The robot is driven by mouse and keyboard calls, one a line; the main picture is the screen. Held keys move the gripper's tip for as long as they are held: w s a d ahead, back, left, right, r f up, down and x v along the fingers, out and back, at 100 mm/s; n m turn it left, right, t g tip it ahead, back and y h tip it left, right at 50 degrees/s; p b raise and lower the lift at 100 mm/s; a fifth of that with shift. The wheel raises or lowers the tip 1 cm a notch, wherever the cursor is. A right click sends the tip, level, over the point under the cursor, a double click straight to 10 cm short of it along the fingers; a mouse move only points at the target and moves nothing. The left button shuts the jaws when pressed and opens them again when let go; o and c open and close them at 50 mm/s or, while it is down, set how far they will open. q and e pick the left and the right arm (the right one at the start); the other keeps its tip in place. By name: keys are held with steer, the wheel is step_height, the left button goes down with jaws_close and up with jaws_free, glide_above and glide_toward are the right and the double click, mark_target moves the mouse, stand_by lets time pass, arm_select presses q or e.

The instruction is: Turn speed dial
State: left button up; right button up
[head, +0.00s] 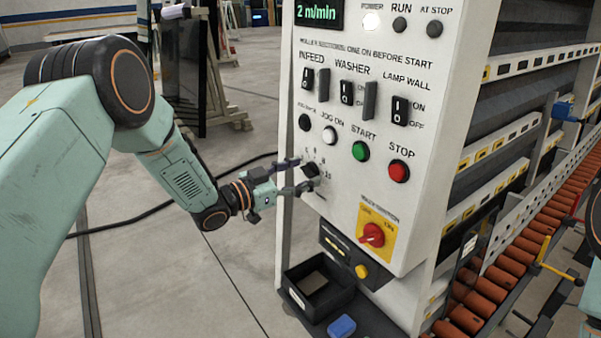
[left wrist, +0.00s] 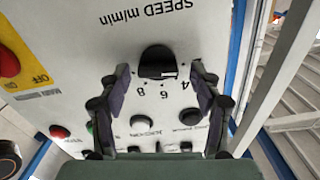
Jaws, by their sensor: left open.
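The speed dial (head: 311,170) is a small black knob low on the left of the white control panel (head: 345,190). The dial (left wrist: 158,62) shows larger in the left wrist view, under the words SPEED m/min, with a white mark and the numbers 4, 6 and 8 beside it. My left gripper (head: 298,175) is at the panel by the dial. In the left wrist view its open fingers (left wrist: 160,70) lie on either side of the dial, with a gap at each side. I cannot tell whether the fingertips reach the panel. The display (head: 317,12) reads 2 m/min.
Above the dial are a white jog button (head: 330,136), a green start button (head: 360,151), a red stop button (head: 399,171) and several black switches. A red rotary switch on yellow (head: 372,235) is below right. A black tray (head: 318,285) stands below. Orange rollers (head: 515,257) run at right.

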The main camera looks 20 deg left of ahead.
arm_select(q)
steer(key=shift+w, duration=0.1)
steer(key=shift+d, duration=0.2)
steer(key=shift+d+r, duration=0.1)
steer(key=shift+d, duration=0.1)
steer(key=c, duration=0.3)
steer(key=shift+a, duration=0.3)
steer(key=c, duration=0.5)
steer(key=shift+d, duration=0.15)
steer(key=c, duration=0.3)
steer(key=shift+c, duration=0.2)
